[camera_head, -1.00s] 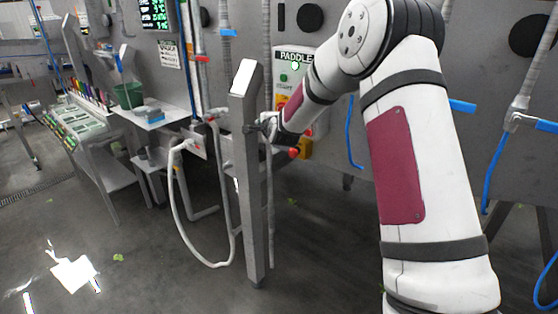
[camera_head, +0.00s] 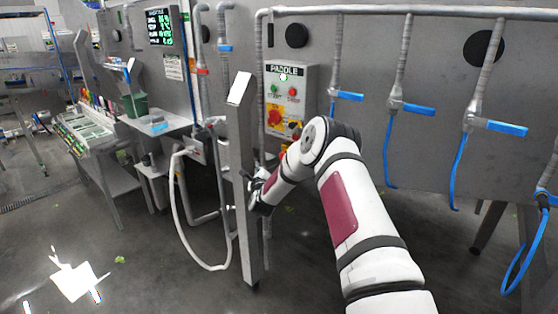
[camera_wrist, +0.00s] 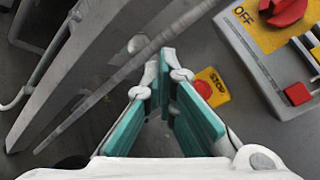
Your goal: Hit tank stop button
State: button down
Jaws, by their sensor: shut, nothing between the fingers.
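The grey control panel labelled PADDLE (camera_head: 312,88) is on the machine wall in the head view. It has a green START button (camera_head: 274,88) and a red STOP button (camera_head: 293,90). In the wrist view, a yellow piece marked STOP (camera_wrist: 217,80) with a red part lies just right of my finger pads, partly hidden by them. I cannot tell whether it is the tank stop. My gripper (camera_head: 254,200) is shut and empty, low beside the grey post. Its fingertips (camera_wrist: 164,62) in the wrist view are apart from the yellow piece by an unclear distance.
The upright grey post (camera_head: 243,180) stands close left of my gripper. A red OFF knob (camera_wrist: 286,10) and a square red button (camera_wrist: 297,94) are at right in the wrist view. White hose (camera_head: 180,205) hangs left. Blue-handled valves (camera_head: 507,128) line the wall at right.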

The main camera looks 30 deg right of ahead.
jog(key=w+d+b, duration=0.3)
jog(key=d, duration=0.5)
jog(key=shift+d, duration=0.15)
jog(key=shift+b, duration=0.3)
dwell(1.3)
jog(key=shift+w+d, duration=0.2)
jog(key=shift+d, duration=0.2)
jog(key=shift+w+d+b, duration=0.1)
jog(key=shift+d+b, duration=0.25)
jog(key=shift+d, duration=0.1)
dwell(0.7)
jog(key=shift+a, duration=0.1)
jog(key=shift+s+a+p, duration=0.3)
jog(key=shift+a+p, duration=0.15)
jog(key=shift+a, duration=0.25)
